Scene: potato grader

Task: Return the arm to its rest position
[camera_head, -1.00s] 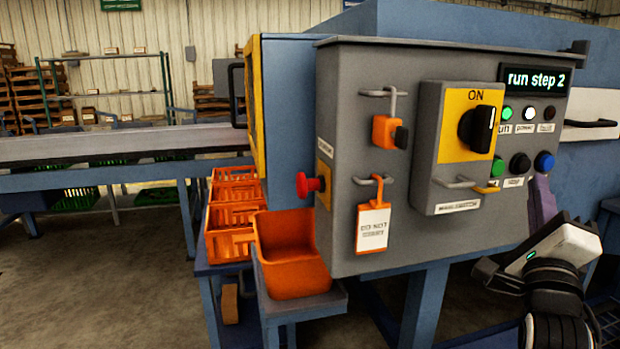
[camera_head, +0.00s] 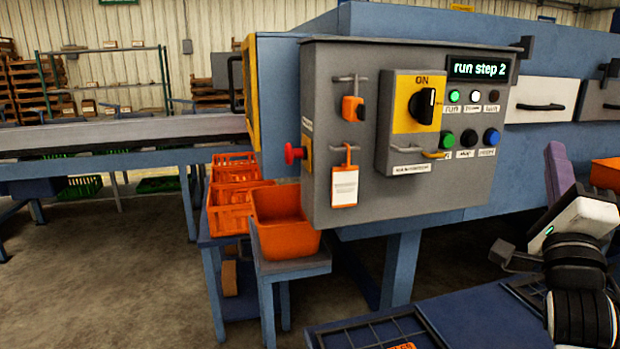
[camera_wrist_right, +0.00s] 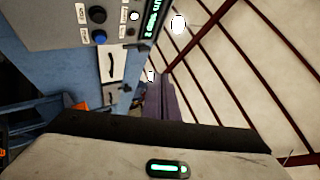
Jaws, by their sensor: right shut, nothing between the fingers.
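My right gripper (camera_head: 559,172) is at the right side of the head view, with purple fingers pointing up and a white body below on a black wrist. It is shut and empty. It is to the right of the grey control box (camera_head: 340,100), apart from it in the picture. In the right wrist view the purple fingers (camera_wrist_right: 168,100) show beyond the white body. The box carries a display (camera_head: 478,68) reading "run step 2" and a black rotary switch (camera_head: 422,106) under the word ON. My left gripper is not in view.
A red button (camera_head: 293,153) sticks out from the box's left side. An orange bin (camera_head: 287,240) stands on a blue stand below, beside orange crates (camera_head: 232,210). Open floor lies at the left.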

